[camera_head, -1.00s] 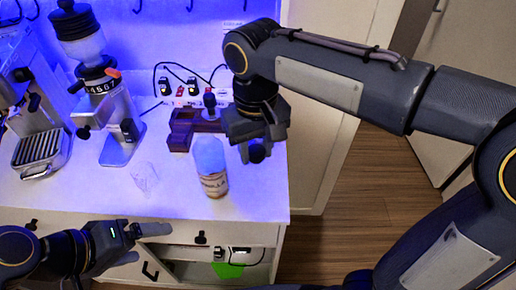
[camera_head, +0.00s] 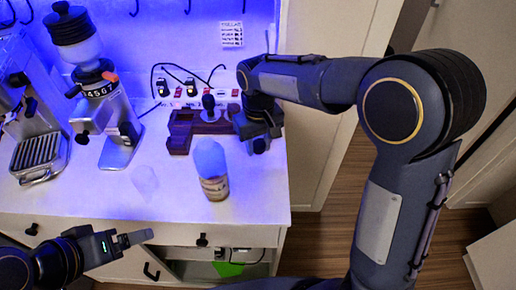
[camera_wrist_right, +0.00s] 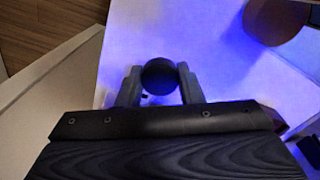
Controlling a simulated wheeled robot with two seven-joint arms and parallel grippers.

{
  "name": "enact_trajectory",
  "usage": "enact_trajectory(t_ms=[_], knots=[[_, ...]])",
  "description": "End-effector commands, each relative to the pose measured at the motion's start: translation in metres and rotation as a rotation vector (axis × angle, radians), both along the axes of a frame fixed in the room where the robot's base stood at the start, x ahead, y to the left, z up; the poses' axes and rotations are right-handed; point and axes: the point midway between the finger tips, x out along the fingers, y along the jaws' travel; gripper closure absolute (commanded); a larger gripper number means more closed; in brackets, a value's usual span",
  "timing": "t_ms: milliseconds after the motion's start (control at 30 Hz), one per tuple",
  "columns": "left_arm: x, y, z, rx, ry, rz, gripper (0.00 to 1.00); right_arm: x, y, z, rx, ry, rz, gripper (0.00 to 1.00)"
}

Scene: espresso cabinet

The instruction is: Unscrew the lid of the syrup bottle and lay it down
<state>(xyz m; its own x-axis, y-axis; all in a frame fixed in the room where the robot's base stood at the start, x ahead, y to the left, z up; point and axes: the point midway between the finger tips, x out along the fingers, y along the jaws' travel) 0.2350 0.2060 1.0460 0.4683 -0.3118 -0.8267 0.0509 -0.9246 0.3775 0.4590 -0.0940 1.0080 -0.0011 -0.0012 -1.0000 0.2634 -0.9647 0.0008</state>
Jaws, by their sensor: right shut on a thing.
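The syrup bottle (camera_head: 214,187) stands upright on the white counter near its front edge. It has a pale bluish upper part and a printed label, and no dark lid shows on its top. My right gripper (camera_head: 259,142) is at the back right of the bottle, apart from it, over the counter's right side. It is shut on a dark round thing that looks like the lid (camera_wrist_right: 159,77), seen between both fingers in the wrist view. Any gap under the lid is hard to judge. My left gripper (camera_head: 136,238) is at the counter's front left, empty; its finger gap is unclear.
A dark reddish-brown wooden stand with a tamper (camera_head: 209,104) is left of my right gripper. A clear glass (camera_head: 145,179) stands left of the bottle. A grinder (camera_head: 118,140) and espresso machine (camera_head: 38,150) are farther left. Power sockets (camera_head: 190,90) line the back.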

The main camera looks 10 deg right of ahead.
Motion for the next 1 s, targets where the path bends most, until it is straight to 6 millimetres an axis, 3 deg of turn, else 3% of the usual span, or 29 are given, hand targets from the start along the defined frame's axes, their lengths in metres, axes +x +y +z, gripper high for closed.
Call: enact_trajectory(t_ms=[200,400,833,867,900,1000], knots=[[0.0,0.0,0.003,0.0,0.0,0.0,0.14,0.014,-0.002,-0.016,-0.001,0.002,-0.003,0.94],[0.0,0.0,0.003,0.0,0.0,0.0,0.14,0.012,-0.001,-0.043,0.0,0.001,0.0,0.94],[0.0,0.0,-0.001,0.0,0.0,0.001,0.14,0.012,-0.001,-0.05,0.001,-0.001,-0.001,0.94],[0.0,0.0,0.0,-0.001,0.001,0.0,0.14,0.012,-0.001,-0.048,0.001,-0.002,0.0,0.63],[0.0,0.0,0.001,-0.001,0.001,0.0,0.14,0.012,-0.001,-0.048,0.001,-0.001,0.0,0.58],[0.0,0.0,0.001,0.0,0.0,0.001,0.14,0.012,-0.001,-0.048,0.001,-0.001,-0.001,0.58]])
